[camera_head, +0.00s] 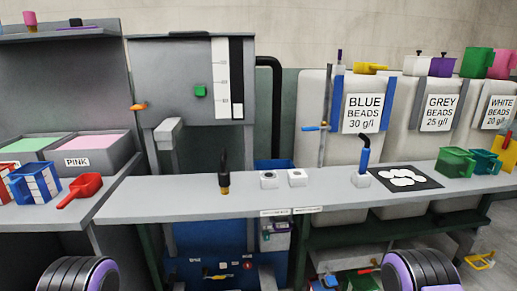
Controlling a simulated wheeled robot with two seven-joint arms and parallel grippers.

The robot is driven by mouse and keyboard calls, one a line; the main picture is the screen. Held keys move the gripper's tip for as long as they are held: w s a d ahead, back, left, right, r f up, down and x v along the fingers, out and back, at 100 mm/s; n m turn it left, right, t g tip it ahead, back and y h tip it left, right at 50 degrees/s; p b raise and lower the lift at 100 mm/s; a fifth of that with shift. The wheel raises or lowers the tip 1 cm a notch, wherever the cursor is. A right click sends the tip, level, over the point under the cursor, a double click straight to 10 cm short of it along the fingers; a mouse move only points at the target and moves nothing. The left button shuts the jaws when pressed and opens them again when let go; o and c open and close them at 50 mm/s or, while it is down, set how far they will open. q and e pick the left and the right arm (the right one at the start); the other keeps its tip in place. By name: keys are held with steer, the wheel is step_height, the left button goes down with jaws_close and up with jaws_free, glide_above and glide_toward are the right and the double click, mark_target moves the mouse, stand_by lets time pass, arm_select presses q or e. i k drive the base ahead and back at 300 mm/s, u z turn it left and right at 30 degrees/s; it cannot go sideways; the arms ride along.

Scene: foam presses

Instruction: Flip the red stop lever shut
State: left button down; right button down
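I cannot clearly make out a red stop lever. A small red part (248,265) shows on the front of the blue unit (205,245) under the bench, too small to tell its shape or position. A red piece (507,140) also shows at the far right edge, by the white-beads bin. An orange lever (138,107) sticks out at the lower left of the grey press box (178,75). Only black ribbed parts of my two arms with purple rings show at the bottom edge. Neither gripper is in view.
The grey bench (150,200) crosses the middle, with a black-handled tool (224,175), two small white blocks and a black mat (425,182) on it. A red scoop (80,190) lies at left. Labelled bead bins (365,112) stand behind. The bench's left-middle is clear.

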mark_target(368, 271)
steer(key=z, duration=0.4)
steer(key=k, duration=0.5)
steer(key=z, duration=0.95)
steer(key=i, duration=1.2)
steer(key=u, duration=0.5)
